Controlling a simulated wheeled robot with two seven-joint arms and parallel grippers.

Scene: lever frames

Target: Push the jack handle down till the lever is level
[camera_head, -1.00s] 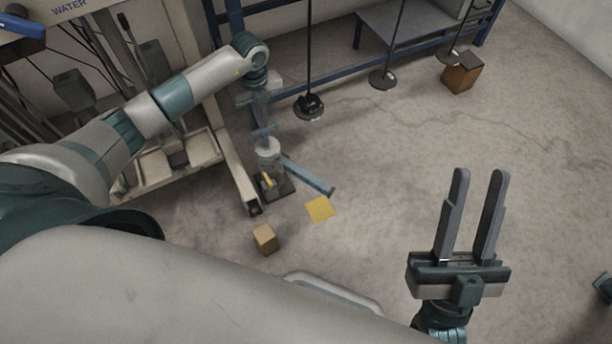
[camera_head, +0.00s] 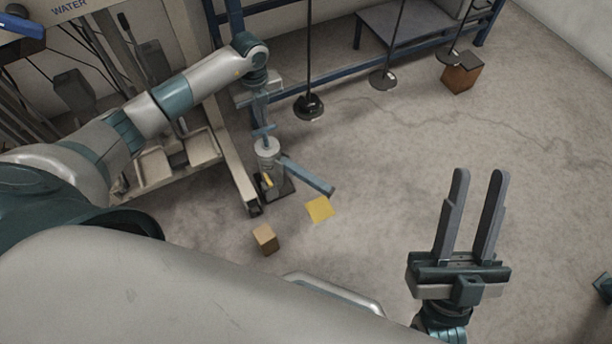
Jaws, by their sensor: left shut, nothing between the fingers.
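The jack (camera_head: 268,172) stands on the floor left of centre, a grey cylinder on a dark base with a small yellow part. Its blue-grey handle (camera_head: 308,177) sticks out from it to the lower right in the picture. My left gripper (camera_head: 263,133) is shut and empty. It points down and shows just above the jack's top in the picture; I cannot tell whether it touches the jack. It is apart from the outer end of the handle. My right gripper (camera_head: 476,172) is open and empty, over bare floor at the right.
A yellow square (camera_head: 320,209) lies on the floor by the handle's end. A small tan block (camera_head: 265,239) stands in front of the jack. A pale frame (camera_head: 228,160) is close on its left. Hanging dark discs (camera_head: 309,107) and a blue rack are behind.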

